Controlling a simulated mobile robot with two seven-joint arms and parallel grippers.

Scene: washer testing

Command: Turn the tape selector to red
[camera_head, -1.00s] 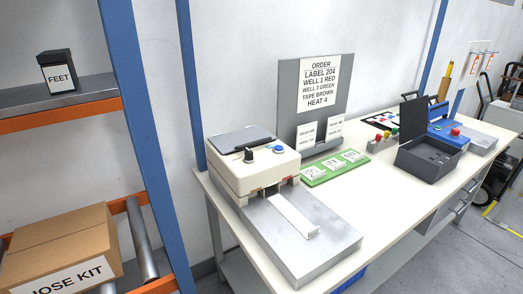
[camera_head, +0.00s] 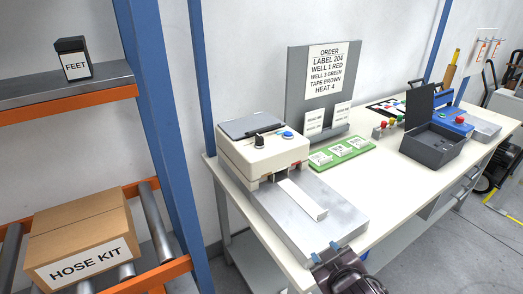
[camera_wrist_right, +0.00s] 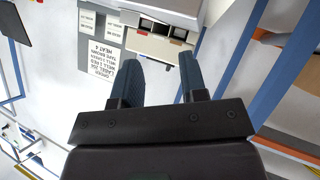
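The tape machine (camera_head: 262,152) is a cream box with a dark grey top plate, a blue button (camera_head: 288,135) and a black knob (camera_head: 259,140), which looks like the tape selector. The knob's colour marks are too small to read. A white strip (camera_head: 302,198) lies on the metal plate in front. My right gripper (camera_head: 326,251) is at the front edge of that plate, well apart from the knob. In the right wrist view my right gripper (camera_wrist_right: 158,60) has its blue fingers apart with nothing between them. The machine's front (camera_wrist_right: 155,42) shows beyond them, upside down. My left gripper is out of view.
A green tray (camera_head: 325,166) with label cards and a dark grey open box (camera_head: 434,146) are to the right. A shelf rack with a blue post (camera_head: 158,120) stands left.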

